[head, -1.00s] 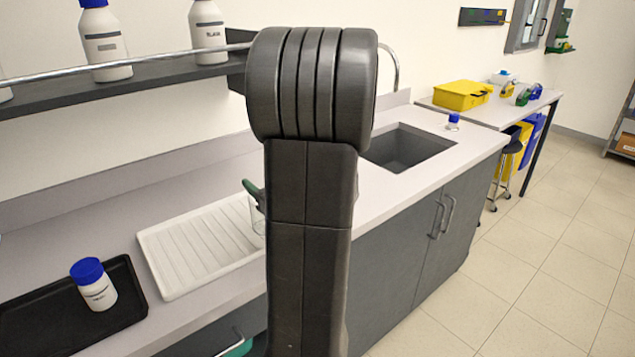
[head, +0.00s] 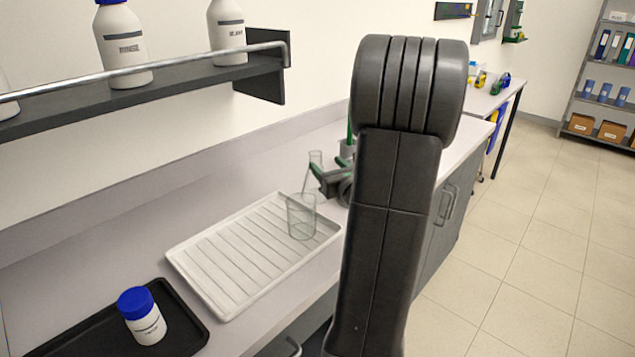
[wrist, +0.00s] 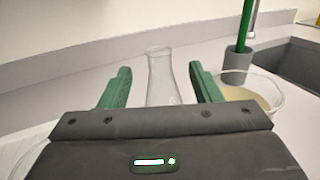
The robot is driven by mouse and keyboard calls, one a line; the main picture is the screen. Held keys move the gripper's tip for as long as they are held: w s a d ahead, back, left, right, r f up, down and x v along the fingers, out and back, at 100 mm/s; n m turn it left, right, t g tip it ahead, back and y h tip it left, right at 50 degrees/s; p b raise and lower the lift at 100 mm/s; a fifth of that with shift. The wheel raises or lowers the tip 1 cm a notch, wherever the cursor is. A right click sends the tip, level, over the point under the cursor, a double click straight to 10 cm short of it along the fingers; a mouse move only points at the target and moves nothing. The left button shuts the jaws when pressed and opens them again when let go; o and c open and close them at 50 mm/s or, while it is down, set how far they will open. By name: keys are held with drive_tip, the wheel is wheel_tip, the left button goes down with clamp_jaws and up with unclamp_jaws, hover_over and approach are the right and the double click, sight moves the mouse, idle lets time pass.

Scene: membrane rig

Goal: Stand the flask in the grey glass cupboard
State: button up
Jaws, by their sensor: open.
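The flask (wrist: 161,78) is clear glass with a narrow neck. In the wrist view it stands upright between the two green fingers of my gripper (wrist: 160,88), with space on both sides. In the head view the flask (head: 314,160) shows behind a clear beaker, by my gripper (head: 322,180); my arm hides part of the area. My gripper is open and empty. The grey glass cupboard is not clearly identifiable; a grey wall cabinet (head: 488,18) is partly seen at the far back.
A clear beaker (head: 301,218) stands on the white draining tray (head: 215,285). A blue-capped bottle (head: 142,318) stands on a black tray (head: 195,328). A bowl of pale contents (wrist: 250,90) and a grey holder (wrist: 238,60) stand right of the flask. A bottle shelf (head: 190,74) overhangs the bench.

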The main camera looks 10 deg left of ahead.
sight(319, 159)
drive_tip(key=shift+f+p+x, duration=0.15)
drive_tip(key=shift+p+x, duration=0.2)
drive_tip(key=shift+x, duration=1.55)
drive_tip(key=shift+f+p+x, duration=0.1)
drive_tip(key=shift+p+x, duration=0.25)
drive_tip(key=shift+x, duration=1.6)
drive_tip(key=shift+s, duration=0.1)
clamp_jaws()
